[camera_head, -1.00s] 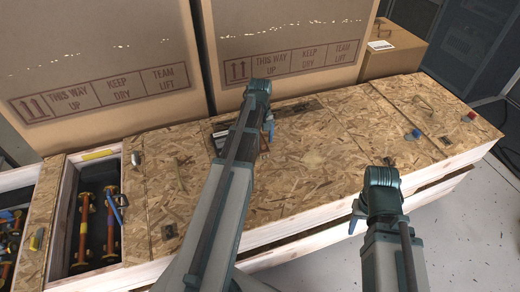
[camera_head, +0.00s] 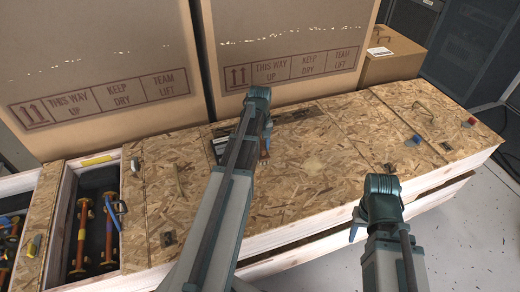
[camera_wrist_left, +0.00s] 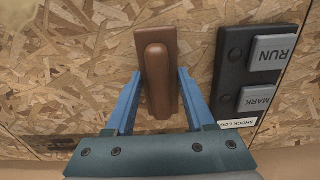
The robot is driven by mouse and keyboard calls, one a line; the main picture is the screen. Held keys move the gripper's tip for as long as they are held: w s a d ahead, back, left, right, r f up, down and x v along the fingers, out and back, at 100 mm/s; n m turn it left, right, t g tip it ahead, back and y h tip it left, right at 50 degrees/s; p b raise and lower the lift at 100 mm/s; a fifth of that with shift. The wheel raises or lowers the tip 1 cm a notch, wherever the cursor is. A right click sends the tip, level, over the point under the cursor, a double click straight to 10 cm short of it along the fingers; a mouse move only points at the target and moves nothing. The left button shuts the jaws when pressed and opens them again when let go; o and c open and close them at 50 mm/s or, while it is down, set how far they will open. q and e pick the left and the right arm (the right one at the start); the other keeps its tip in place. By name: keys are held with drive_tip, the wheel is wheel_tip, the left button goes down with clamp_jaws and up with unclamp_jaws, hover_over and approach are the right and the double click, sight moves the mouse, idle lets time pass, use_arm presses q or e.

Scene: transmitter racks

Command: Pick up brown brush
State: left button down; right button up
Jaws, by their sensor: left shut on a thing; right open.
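The brown brush (camera_wrist_left: 160,80) lies along the chipboard crate lid in the left wrist view, with its rounded handle facing up. My left gripper (camera_wrist_left: 161,74) has its blue fingers on either side of the brush and is shut on it. In the head view my left gripper (camera_head: 267,134) is low over the lid, and my arm hides most of the brush. My right gripper (camera_head: 356,222) is open and empty beyond the front edge of the crate.
A black panel with RUN (camera_wrist_left: 276,54) and MARK (camera_wrist_left: 260,98) buttons is right of the brush. Large cardboard boxes (camera_head: 290,40) stand behind. An open compartment (camera_head: 93,215) holds orange-handled tools.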

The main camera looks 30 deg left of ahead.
sight(260, 144)
use_arm(q)
drive_tip(key=shift+r, duration=0.15)
use_arm(e)
drive_tip(key=shift+r, duration=0.15)
use_arm(q)
wheel_tip(260, 144, up, 10)
drive_tip(key=p, duration=1)
use_arm(e)
wheel_tip(260, 144, up, 10)
use_arm(q)
drive_tip(key=c, duration=1)
unclamp_jaws()
drive_tip(key=c, duration=0.4)
drive_tip(key=shift+d, duration=0.1)
drive_tip(key=shift+c, duration=0.2)
use_arm(e)
drive_tip(key=shift+f, duration=0.2)
